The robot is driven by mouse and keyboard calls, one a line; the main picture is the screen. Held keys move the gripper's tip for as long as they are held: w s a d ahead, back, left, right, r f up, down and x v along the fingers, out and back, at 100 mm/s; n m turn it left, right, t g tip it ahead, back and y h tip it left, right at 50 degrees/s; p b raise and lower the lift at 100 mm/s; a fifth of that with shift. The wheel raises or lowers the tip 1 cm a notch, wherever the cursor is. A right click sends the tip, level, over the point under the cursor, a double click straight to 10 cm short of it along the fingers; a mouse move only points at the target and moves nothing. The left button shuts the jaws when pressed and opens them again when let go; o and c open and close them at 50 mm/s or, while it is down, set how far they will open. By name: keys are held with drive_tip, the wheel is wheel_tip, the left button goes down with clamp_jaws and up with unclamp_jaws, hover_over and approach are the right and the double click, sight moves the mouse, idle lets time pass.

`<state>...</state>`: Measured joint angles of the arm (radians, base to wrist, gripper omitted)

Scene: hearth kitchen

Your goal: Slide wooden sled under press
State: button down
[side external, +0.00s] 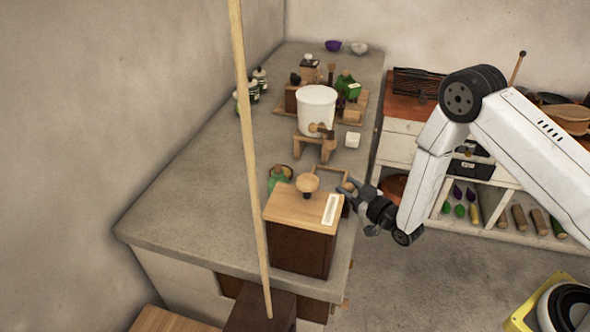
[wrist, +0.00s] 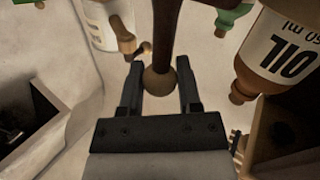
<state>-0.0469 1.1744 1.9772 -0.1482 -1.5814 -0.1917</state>
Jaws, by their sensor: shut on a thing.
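My gripper (side external: 349,194) is at the counter's right edge, beside a dark wooden box with a light wood top (side external: 290,205). In the wrist view my gripper (wrist: 159,72) is shut on a round wooden knob (wrist: 158,84) at the end of a dark brown rod (wrist: 166,35). An open wooden frame (side external: 331,170) lies just behind the box, near my gripper. I cannot tell which piece is the sled, nor which is the press; the box partly hides the area. A white pot with a wooden tap (side external: 317,108) stands on a wooden stand (side external: 314,146) farther back.
A green object (side external: 279,178) sits left of the frame. A bottle marked OIL (wrist: 285,50) is close on the right in the wrist view. A tall pole (side external: 250,150) crosses the side view. The counter's left part is clear.

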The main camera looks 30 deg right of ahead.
drive_tip(key=s+a, duration=0.5)
drive_tip(key=shift+s+a, duration=0.25)
drive_tip(key=shift+a, duration=0.05)
drive_tip(key=shift+c, duration=1.6)
unclamp_jaws()
drive_tip(key=shift+s, duration=0.1)
drive_tip(key=shift+d, duration=0.1)
drive_tip(key=s+d, duration=0.1)
drive_tip(key=s, duration=0.6)
drive_tip(key=shift+s+d, duration=0.25)
drive_tip(key=shift+w, duration=0.1)
